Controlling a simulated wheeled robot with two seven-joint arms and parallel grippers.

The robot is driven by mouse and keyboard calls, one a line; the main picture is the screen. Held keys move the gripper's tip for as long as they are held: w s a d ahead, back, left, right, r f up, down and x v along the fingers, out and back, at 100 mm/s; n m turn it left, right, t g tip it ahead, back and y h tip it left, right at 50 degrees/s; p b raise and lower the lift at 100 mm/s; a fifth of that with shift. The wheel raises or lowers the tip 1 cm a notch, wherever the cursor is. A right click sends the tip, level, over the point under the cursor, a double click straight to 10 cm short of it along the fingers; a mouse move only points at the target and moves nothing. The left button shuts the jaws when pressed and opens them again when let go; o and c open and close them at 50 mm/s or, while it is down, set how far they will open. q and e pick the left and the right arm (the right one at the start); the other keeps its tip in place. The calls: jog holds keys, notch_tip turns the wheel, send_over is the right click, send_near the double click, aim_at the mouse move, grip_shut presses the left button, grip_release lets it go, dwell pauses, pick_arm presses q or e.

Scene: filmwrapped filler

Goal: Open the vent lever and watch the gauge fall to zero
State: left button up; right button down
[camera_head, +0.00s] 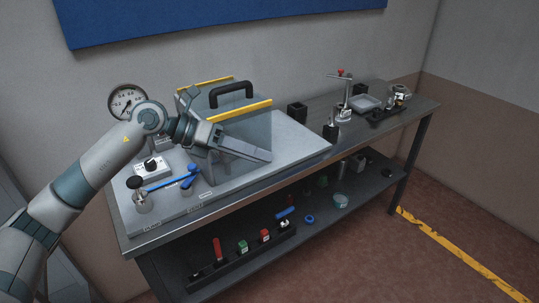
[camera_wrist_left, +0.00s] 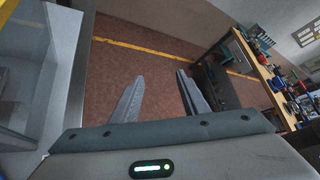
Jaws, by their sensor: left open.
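The round white gauge (camera_head: 127,100) stands at the back left of the bench, its lower right edge behind my left arm. Its needle is too small to read. A blue lever (camera_head: 168,181) lies slantwise at the bench's front left, near a round metal fitting (camera_head: 142,199); I take it for the vent lever. My left gripper (camera_head: 266,155) is to the right of both, in front of the clear box, apart from the lever. In the left wrist view its two fingers (camera_wrist_left: 160,77) are spread with nothing between them. My right gripper is not in view.
A clear box with yellow edges (camera_head: 245,107) and a black handle (camera_head: 231,92) stands on the pale bench plate (camera_head: 300,150). A white control box (camera_head: 152,168) is by the lever. A stand and a tray (camera_head: 365,103) are farther right. The lower shelf holds small parts.

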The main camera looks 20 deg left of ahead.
pick_arm(q)
jog(key=shift+s+d+r+n+h, duration=0.1)
jog(key=shift+s+d+r+h, duration=0.15)
jog(key=shift+d+h, duration=0.35)
jog(key=shift+s+d+r+n+h, duration=0.1)
jog(key=shift+s+d+r+h, duration=0.2)
jog(key=shift+d, duration=0.55)
jog(key=shift+s+d+r+n+h, duration=0.1)
jog(key=shift+s+d+r+h, duration=0.1)
jog(key=shift+d+h, duration=0.4)
